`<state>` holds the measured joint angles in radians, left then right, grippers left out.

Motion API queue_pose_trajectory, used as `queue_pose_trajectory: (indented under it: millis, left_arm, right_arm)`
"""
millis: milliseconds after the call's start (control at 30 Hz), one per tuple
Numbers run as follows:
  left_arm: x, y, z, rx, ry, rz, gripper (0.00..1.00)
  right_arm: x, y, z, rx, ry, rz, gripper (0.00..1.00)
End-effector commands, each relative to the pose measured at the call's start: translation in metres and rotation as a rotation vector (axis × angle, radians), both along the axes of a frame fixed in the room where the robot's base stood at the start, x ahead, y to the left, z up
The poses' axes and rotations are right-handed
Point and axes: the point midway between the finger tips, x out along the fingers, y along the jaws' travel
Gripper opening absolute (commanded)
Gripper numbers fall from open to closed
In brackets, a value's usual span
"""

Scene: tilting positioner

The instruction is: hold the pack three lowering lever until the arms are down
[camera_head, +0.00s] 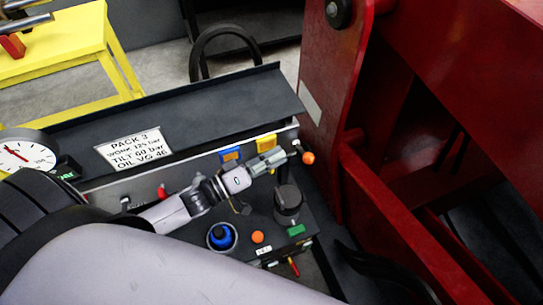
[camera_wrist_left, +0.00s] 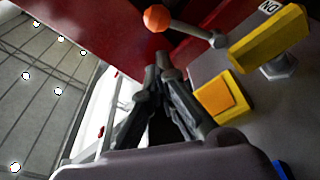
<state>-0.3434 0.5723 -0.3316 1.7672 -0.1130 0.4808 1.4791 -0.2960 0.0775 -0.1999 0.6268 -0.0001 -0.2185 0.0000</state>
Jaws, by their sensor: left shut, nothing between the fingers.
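A lever with an orange ball knob (camera_head: 308,158) stands at the right end of the pack three panel; the knob also shows in the wrist view (camera_wrist_left: 157,18). My right gripper is not in view.
A white "PACK 3" label (camera_head: 134,146) and a round gauge (camera_head: 27,155) are at left. Red steelwork (camera_head: 325,110) rises close on the right.

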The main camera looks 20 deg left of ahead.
Motion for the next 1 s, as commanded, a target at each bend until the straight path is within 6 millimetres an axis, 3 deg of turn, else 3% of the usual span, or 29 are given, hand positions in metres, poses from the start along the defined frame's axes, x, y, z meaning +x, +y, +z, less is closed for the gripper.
queue_pose_trajectory:
  millis: [133, 400, 600, 1000]
  left_arm:
    - [0.024, -0.017, 0.005, 0.0, -0.003, 0.001, 0.0]
    - [0.048, -0.036, 0.006, 0.0, 0.0, 0.0, 0.0]
    - [0.051, -0.038, 0.006, 0.002, 0.001, 0.0, 0.0]
    - [0.049, -0.039, 0.004, 0.017, -0.014, 0.0, 0.0]
  right_arm:
    - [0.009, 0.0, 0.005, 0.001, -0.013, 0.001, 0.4]
    - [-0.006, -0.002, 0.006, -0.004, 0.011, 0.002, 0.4]
    - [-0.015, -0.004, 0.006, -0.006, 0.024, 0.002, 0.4]
    - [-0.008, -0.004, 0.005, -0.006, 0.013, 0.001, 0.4]
